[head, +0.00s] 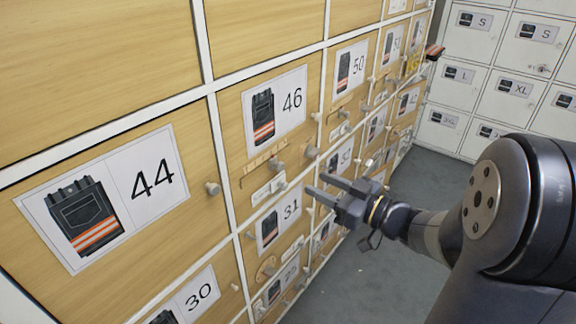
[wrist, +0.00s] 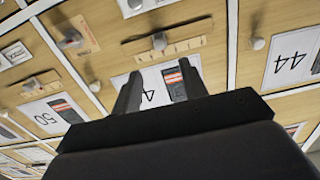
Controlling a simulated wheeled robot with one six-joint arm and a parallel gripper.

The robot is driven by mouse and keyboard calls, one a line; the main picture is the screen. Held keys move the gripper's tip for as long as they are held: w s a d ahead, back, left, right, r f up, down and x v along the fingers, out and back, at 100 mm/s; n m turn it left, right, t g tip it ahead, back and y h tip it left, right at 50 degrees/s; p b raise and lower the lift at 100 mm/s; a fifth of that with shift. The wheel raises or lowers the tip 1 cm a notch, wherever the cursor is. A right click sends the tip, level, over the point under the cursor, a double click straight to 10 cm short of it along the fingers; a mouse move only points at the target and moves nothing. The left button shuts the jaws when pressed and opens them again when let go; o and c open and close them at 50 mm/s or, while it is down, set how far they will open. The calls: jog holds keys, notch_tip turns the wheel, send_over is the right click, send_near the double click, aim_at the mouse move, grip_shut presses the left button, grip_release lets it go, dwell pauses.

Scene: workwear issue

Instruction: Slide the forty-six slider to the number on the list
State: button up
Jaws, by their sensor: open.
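The forty-six door (head: 238,120) carries a card (head: 275,110) with dark, orange-striped workwear and "46". Below the card is a wooden slider strip (head: 262,155) with a round grey knob (head: 276,164) towards its right end. In the wrist view the strip (wrist: 185,46) and its knob (wrist: 159,41) appear upside down, beyond my fingertips; marks on the strip are too small to read. My gripper (head: 317,184) is open and empty, to the right of and below the knob, apart from it. In the wrist view my gripper (wrist: 160,86) frames part of the card. I cannot identify a list.
A small white plate (head: 268,190) sits below the strip. Doors 44 (head: 110,190), 50 (head: 350,70) and 31 (head: 279,222) surround it, with protruding door knobs (head: 212,188). Pale lockers (head: 500,60) stand at the back right. The grey floor (head: 345,290) is clear.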

aim_at(282, 166)
jog(key=b+x, duration=0.1)
jog(key=x, duration=0.8)
jog(key=shift+w+a, duration=0.15)
jog(key=shift+a, duration=0.05)
jog(key=shift+c, duration=0.2)
grip_shut()
